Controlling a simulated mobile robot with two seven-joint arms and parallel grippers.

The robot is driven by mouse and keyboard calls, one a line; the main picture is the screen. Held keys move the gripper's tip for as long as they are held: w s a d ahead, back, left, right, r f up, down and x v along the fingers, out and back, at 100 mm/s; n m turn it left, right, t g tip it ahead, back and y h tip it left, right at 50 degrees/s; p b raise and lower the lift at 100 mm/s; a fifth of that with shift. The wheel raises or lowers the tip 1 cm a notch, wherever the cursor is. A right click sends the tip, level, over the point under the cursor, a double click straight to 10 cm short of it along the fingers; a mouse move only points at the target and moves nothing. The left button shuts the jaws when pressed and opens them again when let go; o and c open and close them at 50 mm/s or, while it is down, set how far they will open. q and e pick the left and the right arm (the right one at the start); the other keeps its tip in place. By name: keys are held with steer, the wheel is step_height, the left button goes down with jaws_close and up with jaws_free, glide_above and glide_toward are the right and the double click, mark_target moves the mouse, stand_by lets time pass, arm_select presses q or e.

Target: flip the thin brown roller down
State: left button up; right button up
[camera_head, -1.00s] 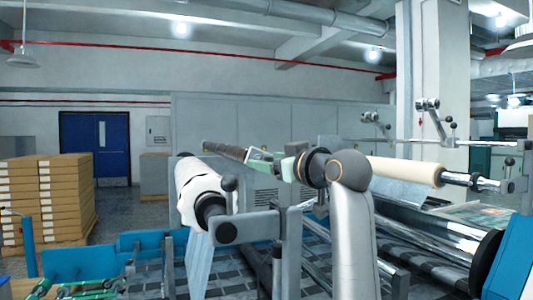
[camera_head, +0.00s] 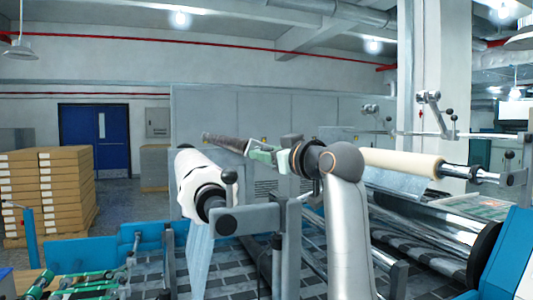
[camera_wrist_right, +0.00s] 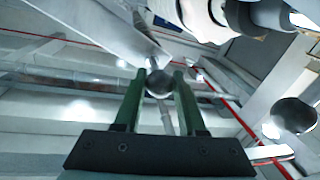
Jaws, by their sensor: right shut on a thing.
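The thin brown roller (camera_head: 225,142) shows in the head view as a dark, narrow bar, raised and slightly tilted behind the white roll. My right gripper (camera_head: 256,150) reaches in from the right, with its green fingers at the roller's near right end. In the right wrist view, the green fingers of my right gripper (camera_wrist_right: 158,84) are shut on a dark ball knob (camera_wrist_right: 158,82), with a thin rod beyond it. The gripper and the machine's uprights hide how the knob joins the roller. My left gripper is not in view.
A thick white roll (camera_head: 196,172) on a grey bracket (camera_head: 240,218) stands just in front, with film hanging down. A cream roll (camera_head: 402,162) is to the right of my arm. Stacked boxes (camera_head: 45,190) stand far left. A black ball (camera_wrist_right: 295,114) shows in the wrist view.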

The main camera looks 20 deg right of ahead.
jaws_close()
stand_by(0.6)
step_height(320, 180, down, 6)
steer(key=a+b, duration=0.1)
steer(key=b, duration=0.2)
steer(key=shift+a, duration=0.35)
steer(key=o, duration=1)
jaws_free()
steer(key=shift+r, duration=0.15)
steer(key=shift+c, duration=0.2)
